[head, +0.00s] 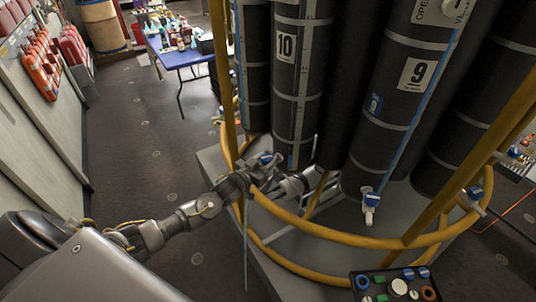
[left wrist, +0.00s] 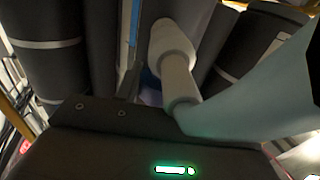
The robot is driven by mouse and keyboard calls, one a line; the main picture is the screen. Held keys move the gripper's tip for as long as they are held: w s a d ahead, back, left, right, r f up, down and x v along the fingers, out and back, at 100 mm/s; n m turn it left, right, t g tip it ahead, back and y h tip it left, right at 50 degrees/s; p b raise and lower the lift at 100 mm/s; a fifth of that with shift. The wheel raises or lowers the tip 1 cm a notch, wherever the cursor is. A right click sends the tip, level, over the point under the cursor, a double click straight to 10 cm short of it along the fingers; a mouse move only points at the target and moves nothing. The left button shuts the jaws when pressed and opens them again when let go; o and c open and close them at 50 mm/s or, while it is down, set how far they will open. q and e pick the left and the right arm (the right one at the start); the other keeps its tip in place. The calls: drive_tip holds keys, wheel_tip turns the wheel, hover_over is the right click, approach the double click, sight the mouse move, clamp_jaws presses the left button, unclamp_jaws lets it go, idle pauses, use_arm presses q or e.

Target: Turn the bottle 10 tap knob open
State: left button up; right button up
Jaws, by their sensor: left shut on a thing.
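Bottle 10 (head: 297,80) is a tall dark cylinder with a white "10" label, standing in the rosette. My left gripper (head: 306,172) reaches to the foot of bottle 10 from the left and is shut on its tap knob. The knob is mostly hidden by the gripper in the head view. In the left wrist view, a pale tap body (left wrist: 172,45) runs down between the dark gripper body and a pale finger. A bit of blue shows behind it, and the grip contact is not clearly visible. My right gripper is not in view.
The rosette's yellow frame ring (head: 350,236) curves in front of the bottles, close to my left arm. Bottle 9 (head: 412,80) stands to the right with its own blue-and-white tap (head: 370,205). A blue table (head: 185,57) stands behind. The floor at left is open.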

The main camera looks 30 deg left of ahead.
use_arm(q)
drive_tip(key=n+y, duration=0.3)
drive_tip(key=y, duration=0.1)
drive_tip(key=shift+t, duration=0.3)
drive_tip(key=shift+n+g+y, duration=0.2)
drive_tip(key=shift+n+y, duration=0.65)
drive_tip(key=shift+y, duration=0.65)
drive_tip(key=shift+n+g+y, duration=0.2)
drive_tip(key=shift+n+y, duration=0.65)
drive_tip(key=shift+y, duration=0.65)
drive_tip(key=shift+a, duration=0.15)
drive_tip(key=shift+r, duration=0.1)
drive_tip(key=o, duration=1)
drive_tip(key=b+v, duration=0.3)
drive_tip(key=v, duration=0.7)
drive_tip(key=shift+s+d+b, duration=0.3)
drive_tip(key=shift+s+b, duration=0.05)
